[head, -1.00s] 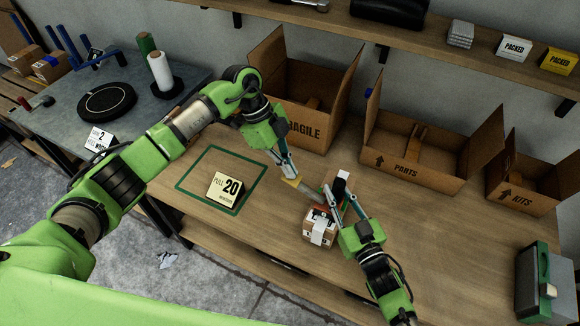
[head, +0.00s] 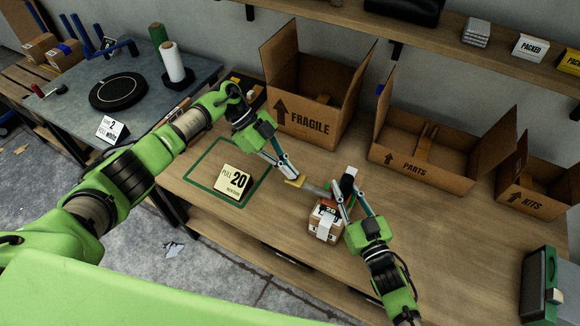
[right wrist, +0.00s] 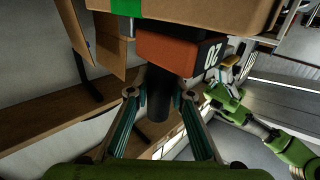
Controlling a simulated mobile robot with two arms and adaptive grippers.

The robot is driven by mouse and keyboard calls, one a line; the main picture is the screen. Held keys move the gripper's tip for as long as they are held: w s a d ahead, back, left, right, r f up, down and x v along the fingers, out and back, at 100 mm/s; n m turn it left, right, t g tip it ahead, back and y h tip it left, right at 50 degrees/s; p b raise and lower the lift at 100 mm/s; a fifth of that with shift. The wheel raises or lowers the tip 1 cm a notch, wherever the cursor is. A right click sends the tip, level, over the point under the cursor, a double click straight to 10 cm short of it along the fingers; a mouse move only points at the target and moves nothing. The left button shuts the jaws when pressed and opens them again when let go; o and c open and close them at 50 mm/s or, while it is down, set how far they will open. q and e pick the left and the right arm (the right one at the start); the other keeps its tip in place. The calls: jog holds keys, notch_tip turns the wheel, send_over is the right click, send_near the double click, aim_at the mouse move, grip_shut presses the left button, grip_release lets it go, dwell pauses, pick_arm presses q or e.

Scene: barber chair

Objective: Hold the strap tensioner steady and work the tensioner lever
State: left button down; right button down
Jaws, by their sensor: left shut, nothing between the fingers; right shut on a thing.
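The strap tensioner is at the small strapped box (head: 325,229). Its orange body (right wrist: 181,52) marked 20 and its black round handle (right wrist: 158,104) show in the right wrist view. A grey lever bar (head: 314,190) reaches left from it in the head view, with a yellow piece (head: 296,181) at its far end. My right gripper (right wrist: 160,97) is shut on the black handle, one finger on each side. My left gripper (head: 290,176) is shut and empty, its tips at or against the yellow piece. Exact contact is unclear. The fingers partly hide the tensioner.
A sign reading PULL 20 (head: 233,181) lies inside a green outline (head: 197,187) to the left. Open cartons marked FRAGILE (head: 309,125), PARTS (head: 413,167) and KITS (head: 528,203) line the back. The right front bench is clear, up to a dark green case (head: 537,288).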

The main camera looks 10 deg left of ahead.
pick_arm(q)
jog(key=shift+a+f, duration=0.4)
pick_arm(e)
jog(key=shift+d, duration=0.1)
pick_arm(q)
jog(key=d+r+v, duration=0.2)
jog(key=v, duration=1.1)
jog(key=shift+s, duration=0.25)
jog(key=shift+d, duration=0.1)
dwell(0.6)
pick_arm(e)
jog(key=c, duration=1.7)
grip_release()
jog(key=v, duration=1.2)
